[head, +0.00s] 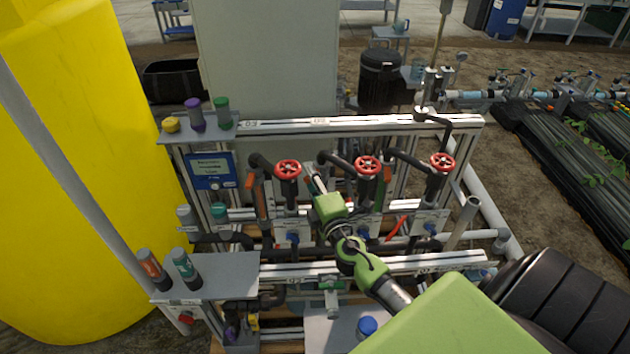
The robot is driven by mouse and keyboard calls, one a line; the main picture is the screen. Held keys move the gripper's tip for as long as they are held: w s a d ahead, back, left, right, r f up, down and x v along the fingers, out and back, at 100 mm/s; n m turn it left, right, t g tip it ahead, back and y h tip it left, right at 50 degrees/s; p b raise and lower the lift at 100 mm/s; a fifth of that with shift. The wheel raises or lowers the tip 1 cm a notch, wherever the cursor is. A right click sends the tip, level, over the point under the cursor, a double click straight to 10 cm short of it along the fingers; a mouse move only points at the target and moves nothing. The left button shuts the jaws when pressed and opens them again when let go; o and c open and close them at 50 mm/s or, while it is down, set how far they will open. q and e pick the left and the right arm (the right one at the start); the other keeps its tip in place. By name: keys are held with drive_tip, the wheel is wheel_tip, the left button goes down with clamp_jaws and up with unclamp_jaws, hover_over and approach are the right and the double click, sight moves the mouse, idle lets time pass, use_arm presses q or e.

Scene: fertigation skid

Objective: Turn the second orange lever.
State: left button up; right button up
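The skid carries three vertical pipe drops, each topped with a red handwheel: left (288,169), middle (367,165) and right (442,162). An orange lever (250,178) shows beside the left drop. My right gripper (315,181) is at the end of the green arm, between the left and middle drops. A small orange-red bit shows by its fingertips, perhaps the second lever, mostly hidden by the gripper. I cannot tell whether the fingers touch it or are closed. A red-orange handle (398,228) slants lower down, right of the middle drop. My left gripper is not in view.
A yellow tank (70,190) fills the left side. A grey shelf (225,275) with bottles stands at the front left. A blue display panel (211,172) is on the frame's left. Pipes and rails crowd around the gripper; a black filter (380,80) stands behind.

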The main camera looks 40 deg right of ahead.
drive_tip(key=v, duration=1.1)
drive_tip(key=shift+s, duration=0.35)
drive_tip(key=shift+a, duration=0.15)
